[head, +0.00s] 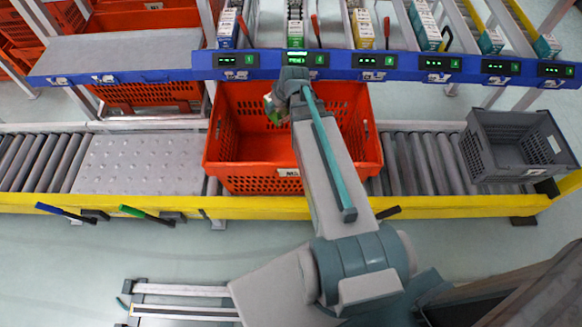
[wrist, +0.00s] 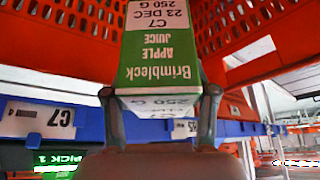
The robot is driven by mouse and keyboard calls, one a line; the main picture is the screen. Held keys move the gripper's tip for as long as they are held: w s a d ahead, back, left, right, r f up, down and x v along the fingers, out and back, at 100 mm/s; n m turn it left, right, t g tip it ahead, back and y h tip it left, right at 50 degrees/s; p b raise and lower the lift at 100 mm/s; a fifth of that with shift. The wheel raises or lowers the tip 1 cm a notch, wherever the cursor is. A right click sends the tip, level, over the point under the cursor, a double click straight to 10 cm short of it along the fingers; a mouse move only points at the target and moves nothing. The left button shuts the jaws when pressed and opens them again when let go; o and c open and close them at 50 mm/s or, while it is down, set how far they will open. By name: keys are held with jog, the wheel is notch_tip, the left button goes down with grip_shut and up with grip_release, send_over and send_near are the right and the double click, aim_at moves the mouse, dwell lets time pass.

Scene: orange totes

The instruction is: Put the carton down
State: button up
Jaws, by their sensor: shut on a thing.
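The carton (wrist: 158,65) is a green and white apple juice box. My gripper (wrist: 160,92) is shut on it, one finger on each side, and its print appears upside down in the wrist view. In the head view a small green part of the carton (head: 271,109) shows at the end of my arm, over the back half of the orange tote (head: 240,183). My gripper's fingers are mostly hidden there by the wrist. The tote's visible floor looks empty; my arm covers its middle right. I cannot tell how high the carton is above the floor.
The tote stands on a roller conveyor with a yellow front rail (head: 450,207). A blue rail (head: 350,62) with lit displays runs behind it, below lanes of boxes. A grey crate (head: 510,150) stands at the right. A grey studded plate (head: 140,163) lies bare at the left.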

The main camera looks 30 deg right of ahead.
jog(key=s+d+f+n+y+b, duration=0.1)
jog(key=d+f, duration=0.1)
jog(key=f, duration=0.4)
jog(key=s+d+f+n+b, duration=0.1)
jog(key=s+f+n+b, duration=0.1)
jog(key=f, duration=0.4)
jog(key=n+g+y+b, duration=0.2)
jog(key=n+g+y, duration=0.1)
jog(key=n, duration=0.5)
send_over(293, 159)
jog(key=s+a, duration=0.2)
jog(key=s, duration=0.1)
notch_tip(293, 159, down, 9)
jog(key=f, duration=0.9)
jog(key=shift+s+f+p, duration=0.2)
jog(key=shift+f+p, duration=0.1)
jog(key=shift+p, duration=0.05)
jog(key=shift+f, duration=0.1)
jog(key=shift+f+b, duration=0.4)
jog(key=shift+b, duration=0.05)
jog(key=o, duration=1.3)
jog(key=shift+r, duration=0.1)
jog(key=shift+r, duration=0.1)
